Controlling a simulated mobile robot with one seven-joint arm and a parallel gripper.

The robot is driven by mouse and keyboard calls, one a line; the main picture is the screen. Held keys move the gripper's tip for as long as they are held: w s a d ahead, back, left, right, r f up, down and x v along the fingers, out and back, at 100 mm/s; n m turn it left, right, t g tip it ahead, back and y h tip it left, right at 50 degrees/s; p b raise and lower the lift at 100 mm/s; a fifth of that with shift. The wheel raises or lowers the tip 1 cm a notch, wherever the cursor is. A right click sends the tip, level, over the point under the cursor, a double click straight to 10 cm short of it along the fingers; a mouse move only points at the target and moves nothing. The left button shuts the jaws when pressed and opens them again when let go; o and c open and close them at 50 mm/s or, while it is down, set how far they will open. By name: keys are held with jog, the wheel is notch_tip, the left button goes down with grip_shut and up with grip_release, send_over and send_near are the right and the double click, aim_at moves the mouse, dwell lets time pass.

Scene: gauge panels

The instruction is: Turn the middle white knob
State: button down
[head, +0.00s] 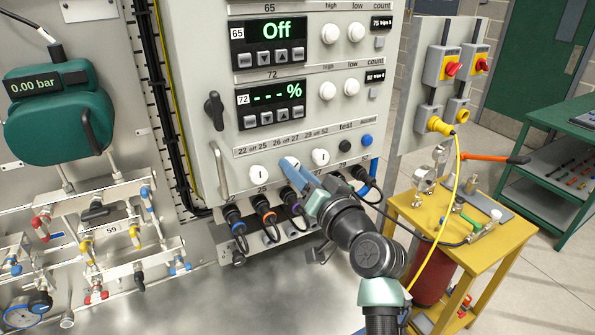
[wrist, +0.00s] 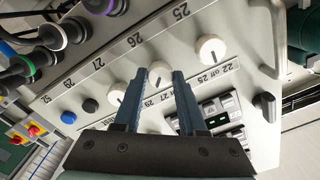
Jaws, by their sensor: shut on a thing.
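Three white knobs sit in a row along the lower part of the grey panel: a left one (head: 258,173), the middle white knob (head: 289,163) and a right one (head: 320,157). My gripper (head: 295,170) reaches up to the middle knob from the lower right and partly covers it. In the wrist view the middle knob (wrist: 160,70) lies between my two blue fingertips (wrist: 160,77), which are shut on it. The other two knobs, the right one (wrist: 116,93) and the left one (wrist: 211,47), stand clear on either side.
A black button (head: 345,146) and a blue button (head: 366,140) are to the right. Cable plugs (head: 264,211) hang just below. A yellow table (head: 440,225) stands at the right.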

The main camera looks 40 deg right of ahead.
jog(key=shift+c, duration=2.3)
grip_release()
jog(key=b+v, duration=0.4)
jog(key=v, duration=0.9)
jog(key=shift+b, duration=0.4)
jog(key=shift+d, duration=0.1)
